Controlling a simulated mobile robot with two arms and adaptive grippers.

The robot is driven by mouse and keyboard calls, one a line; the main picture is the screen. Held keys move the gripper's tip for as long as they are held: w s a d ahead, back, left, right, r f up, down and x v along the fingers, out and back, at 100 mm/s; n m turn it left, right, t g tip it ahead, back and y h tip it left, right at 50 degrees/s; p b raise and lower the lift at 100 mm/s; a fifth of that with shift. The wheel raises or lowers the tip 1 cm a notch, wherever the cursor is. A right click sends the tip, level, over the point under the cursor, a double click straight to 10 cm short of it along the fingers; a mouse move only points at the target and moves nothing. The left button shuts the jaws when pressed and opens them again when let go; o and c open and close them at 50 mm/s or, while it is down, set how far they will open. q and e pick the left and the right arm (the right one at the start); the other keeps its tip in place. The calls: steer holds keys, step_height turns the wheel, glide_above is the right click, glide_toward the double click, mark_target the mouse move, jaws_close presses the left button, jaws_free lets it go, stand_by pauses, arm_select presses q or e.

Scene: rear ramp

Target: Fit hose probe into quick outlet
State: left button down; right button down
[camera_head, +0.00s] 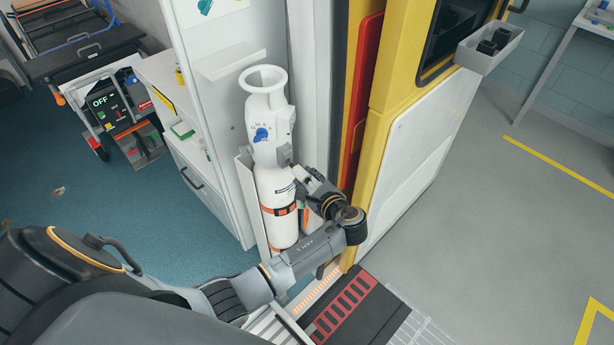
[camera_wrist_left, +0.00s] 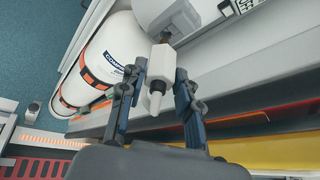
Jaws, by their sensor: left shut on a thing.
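A white oxygen cylinder (camera_head: 274,190) with orange straps stands upright beside the ambulance's rear opening. Its white valve head (camera_head: 272,130) carries a blue knob, and a dark outlet (camera_head: 284,153) is on its lower right side. My left gripper (camera_head: 297,170) is right next to that outlet. In the left wrist view, my left gripper (camera_wrist_left: 154,92) is shut on the white hose probe (camera_wrist_left: 161,68), one finger on each side. The probe's far end, with a brassy tip, points at the grey-white valve head (camera_wrist_left: 165,15). Whether the tip is inside the outlet or just touching it, I cannot tell.
A white cabinet (camera_head: 215,180) stands left of the cylinder, and a yellow door edge (camera_head: 392,70) with a red panel is close on the right. A black ramp plate (camera_head: 355,305) with red marks lies below. The grey floor at right is mostly free.

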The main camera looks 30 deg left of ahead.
mark_target(303, 177)
arm_select(q)
steer(key=shift+w+a+p, duration=0.25)
steer(key=shift+w+a, duration=0.1)
steer(key=shift+a, duration=0.45)
steer(key=shift+w+a+p, duration=0.2)
steer(key=shift+w+a, duration=0.1)
steer(key=shift+a, duration=0.45)
steer(key=c, duration=0.9)
jaws_free()
steer(key=shift+o, duration=0.2)
steer(key=v, duration=1.2)
steer(key=shift+r, duration=0.15)
